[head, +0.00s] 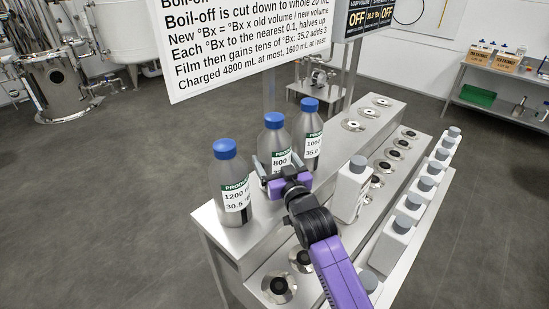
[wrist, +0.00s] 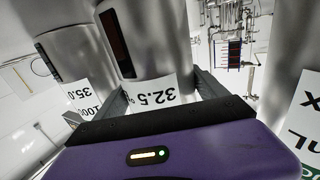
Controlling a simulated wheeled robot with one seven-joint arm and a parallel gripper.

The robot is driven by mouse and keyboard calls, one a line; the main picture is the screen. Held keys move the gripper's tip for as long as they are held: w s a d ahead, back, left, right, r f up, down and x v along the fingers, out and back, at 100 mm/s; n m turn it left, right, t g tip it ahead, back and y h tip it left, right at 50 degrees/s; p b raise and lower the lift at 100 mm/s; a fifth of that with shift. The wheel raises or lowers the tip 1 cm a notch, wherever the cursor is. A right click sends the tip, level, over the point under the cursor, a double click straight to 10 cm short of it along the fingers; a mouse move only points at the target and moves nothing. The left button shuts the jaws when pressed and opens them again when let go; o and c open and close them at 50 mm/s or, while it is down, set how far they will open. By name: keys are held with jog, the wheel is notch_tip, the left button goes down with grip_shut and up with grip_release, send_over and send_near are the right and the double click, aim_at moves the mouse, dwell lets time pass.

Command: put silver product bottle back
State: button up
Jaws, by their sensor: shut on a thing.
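Three silver product bottles with blue caps stand in a row on the upper steel shelf: the near one (head: 232,190) is labelled 1200 and 30.5, the middle one (head: 274,137) 800, and the far one (head: 308,135) 1000 and 35.0. My gripper (head: 278,163) is shut on the middle bottle, one finger on each side of its body. In the wrist view this bottle (wrist: 158,45) shows 32.5 on its label between the fingers. Its base is hidden behind my gripper in the head view, so I cannot tell whether it touches the shelf.
The stepped steel stand (head: 375,115) has several round seats on its upper and middle steps. A white grey-capped bottle (head: 350,190) stands right of my gripper. Several similar bottles line the lower right step. A white sign (head: 245,40) hangs behind.

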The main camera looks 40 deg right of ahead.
jog(key=o, duration=2)
jog(key=shift+f, duration=0.1)
jog(key=shift+r, duration=0.2)
jog(key=b+v, duration=0.2)
jog(key=v, duration=0.9)
jog(key=shift+f, duration=0.1)
jog(key=shift+s+a, duration=0.25)
jog(key=shift+s, duration=0.2)
